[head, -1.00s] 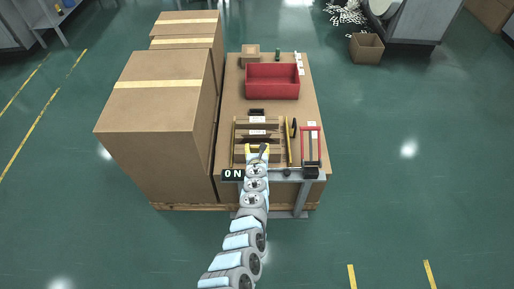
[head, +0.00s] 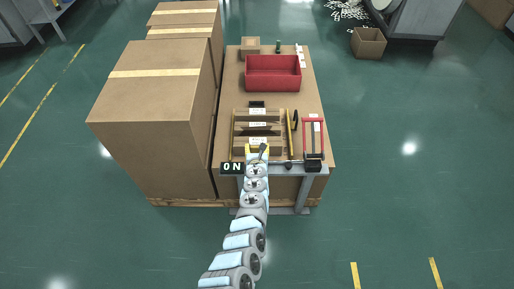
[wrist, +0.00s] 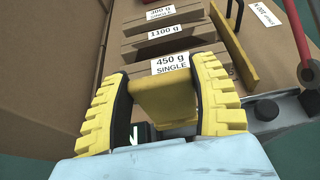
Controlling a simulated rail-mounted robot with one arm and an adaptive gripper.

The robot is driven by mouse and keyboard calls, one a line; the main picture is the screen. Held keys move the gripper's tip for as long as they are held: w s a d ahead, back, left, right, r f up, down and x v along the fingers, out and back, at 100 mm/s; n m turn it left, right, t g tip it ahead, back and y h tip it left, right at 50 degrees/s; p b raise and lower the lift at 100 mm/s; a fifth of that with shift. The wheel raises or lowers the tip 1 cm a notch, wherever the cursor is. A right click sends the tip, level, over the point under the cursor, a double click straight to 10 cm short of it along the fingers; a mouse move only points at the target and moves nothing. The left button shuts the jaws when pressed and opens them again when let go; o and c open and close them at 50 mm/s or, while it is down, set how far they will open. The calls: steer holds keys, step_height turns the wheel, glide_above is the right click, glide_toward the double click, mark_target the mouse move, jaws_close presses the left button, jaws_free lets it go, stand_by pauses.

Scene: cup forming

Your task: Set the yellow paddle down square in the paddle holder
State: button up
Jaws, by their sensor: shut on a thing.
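My gripper (head: 257,152) is at the front edge of the bench, at the near end of the wooden rack. In the wrist view, its ribbed yellow fingers (wrist: 162,82) are shut on a yellow block-like piece, the yellow paddle (wrist: 165,100). Its lower part is hidden by the gripper. Behind it stand several brown wooden steps of the rack (head: 257,132), with white labels reading 450 g SINGLE (wrist: 171,64), 1100 g and 300 g SINGLE. I cannot tell which part is the paddle holder, or whether the paddle touches anything below.
A long yellow bar (head: 289,133) stands right of the rack, beside a red-framed tool (head: 313,138). A red bin (head: 272,73) sits farther back. Tall cartons (head: 150,95) border the left. A grey rail with an ON sign (head: 232,168) runs along the front.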

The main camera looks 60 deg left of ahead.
steer(key=shift+f+b, duration=2.8)
steer(key=shift+f, duration=0.25)
steer(key=shift+f, duration=0.2)
steer(key=o, duration=1.3)
steer(key=shift+d, duration=0.1)
